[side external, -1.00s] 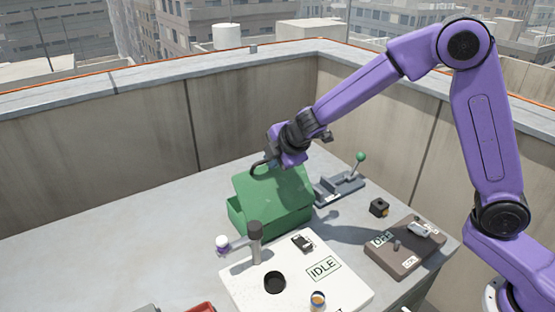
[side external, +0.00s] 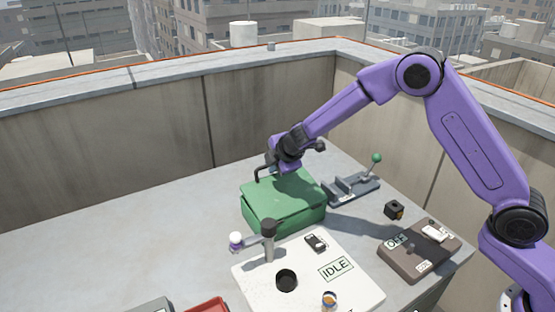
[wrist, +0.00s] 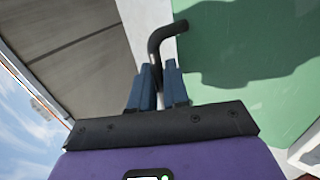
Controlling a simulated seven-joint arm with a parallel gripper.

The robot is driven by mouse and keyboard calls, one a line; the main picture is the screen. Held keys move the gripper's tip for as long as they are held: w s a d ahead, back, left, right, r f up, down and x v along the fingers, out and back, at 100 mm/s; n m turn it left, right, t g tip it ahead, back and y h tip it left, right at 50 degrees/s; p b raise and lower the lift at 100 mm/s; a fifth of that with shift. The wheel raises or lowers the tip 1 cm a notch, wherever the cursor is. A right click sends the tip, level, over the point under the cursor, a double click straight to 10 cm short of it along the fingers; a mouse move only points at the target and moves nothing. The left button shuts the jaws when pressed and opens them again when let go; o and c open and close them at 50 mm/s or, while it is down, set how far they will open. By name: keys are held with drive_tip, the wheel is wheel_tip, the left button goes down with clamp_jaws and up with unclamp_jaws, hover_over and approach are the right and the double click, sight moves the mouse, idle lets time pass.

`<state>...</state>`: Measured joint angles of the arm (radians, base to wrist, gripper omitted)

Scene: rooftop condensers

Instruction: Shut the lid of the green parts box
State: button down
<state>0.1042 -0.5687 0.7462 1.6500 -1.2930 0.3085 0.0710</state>
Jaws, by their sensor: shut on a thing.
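The green parts box (side external: 262,218) stands on the grey table, in the middle of the side view. Its green lid (side external: 292,194) is tilted only slightly and lies low over the box; a narrow dark gap seems to show below its edge. My gripper (side external: 271,162) is at the far side of the lid. In the wrist view my gripper's blue fingers (wrist: 159,67) are shut on the bent black handle (wrist: 157,42), beside the green lid surface (wrist: 250,85). The inside of the box is hidden.
A white board marked IDLE (side external: 335,268) with a grey post (side external: 269,243) stands close in front of the box. A lever fixture with a green knob (side external: 376,158), a small black block (side external: 394,209) and a brown switch panel (side external: 420,250) are to the right. The table's left is clear.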

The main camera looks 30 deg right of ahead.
drive_tip(key=shift+x, duration=0.85)
drive_tip(key=shift+s+f, duration=0.1)
drive_tip(key=shift+s, duration=0.05)
drive_tip(key=c, duration=1.4)
unclamp_jaws()
drive_tip(key=shift+o, duration=0.2)
drive_tip(key=v, duration=1.7)
drive_tip(key=shift+s, duration=0.15)
